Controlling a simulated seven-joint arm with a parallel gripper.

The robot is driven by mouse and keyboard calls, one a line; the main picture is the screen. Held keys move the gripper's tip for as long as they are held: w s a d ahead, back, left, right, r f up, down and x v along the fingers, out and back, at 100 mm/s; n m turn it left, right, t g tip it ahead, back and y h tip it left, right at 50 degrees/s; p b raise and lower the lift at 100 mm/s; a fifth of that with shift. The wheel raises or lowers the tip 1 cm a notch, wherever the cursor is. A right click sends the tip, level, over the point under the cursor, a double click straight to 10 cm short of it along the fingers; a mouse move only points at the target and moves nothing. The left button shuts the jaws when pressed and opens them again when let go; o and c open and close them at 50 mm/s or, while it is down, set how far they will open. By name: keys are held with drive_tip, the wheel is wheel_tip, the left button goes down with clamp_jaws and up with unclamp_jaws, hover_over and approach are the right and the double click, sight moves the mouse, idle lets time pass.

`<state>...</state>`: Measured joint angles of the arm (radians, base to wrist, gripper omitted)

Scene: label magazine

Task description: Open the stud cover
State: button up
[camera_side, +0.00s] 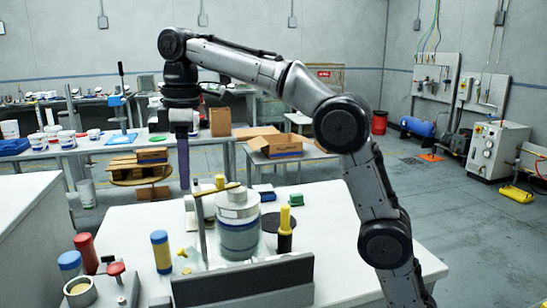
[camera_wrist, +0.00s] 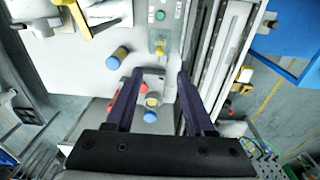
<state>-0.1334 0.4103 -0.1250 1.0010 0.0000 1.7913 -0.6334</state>
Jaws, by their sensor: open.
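My gripper (camera_side: 184,186) hangs pointing down above the table, left of a grey round vessel (camera_side: 239,238) with a pale stepped lid (camera_side: 238,203). A thin tan bar (camera_side: 217,190) stands above the left of the vessel, near an upright grey post (camera_side: 200,230). In the wrist view, my gripper's purple fingers (camera_wrist: 160,74) are spread apart with nothing held between them. I cannot tell for sure which part is the stud cover. A small base with a red knob and a yellow-topped cup (camera_wrist: 151,102) shows beyond the fingers; it also shows at front left in the side view.
A blue-and-yellow cylinder (camera_side: 161,252) and a red one (camera_side: 86,253) stand at the left of the white table (camera_side: 335,225). A yellow-and-black handled piece (camera_side: 285,230) stands right of the vessel. A dark upright plate (camera_side: 243,283) blocks the front. The table's right side is clear.

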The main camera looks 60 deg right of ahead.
drive_tip(key=s+d+r+m+t, duration=0.1)
drive_tip(key=s+d, duration=0.1)
drive_tip(key=s, duration=0.6)
drive_tip(key=s+d+r+m+t, duration=0.1)
drive_tip(key=s+d+r, duration=0.1)
drive_tip(key=s, duration=0.6)
drive_tip(key=shift+s+d+r, duration=0.25)
drive_tip(key=shift+s+r, duration=0.05)
drive_tip(key=shift+s, duration=0.05)
drive_tip(key=n+g, duration=0.2)
drive_tip(key=g, duration=0.1)
hover_over(179, 250)
wheel_tip(179, 250, down, 7)
wheel_tip(179, 250, down, 13)
drive_tip(key=shift+f, duration=0.2)
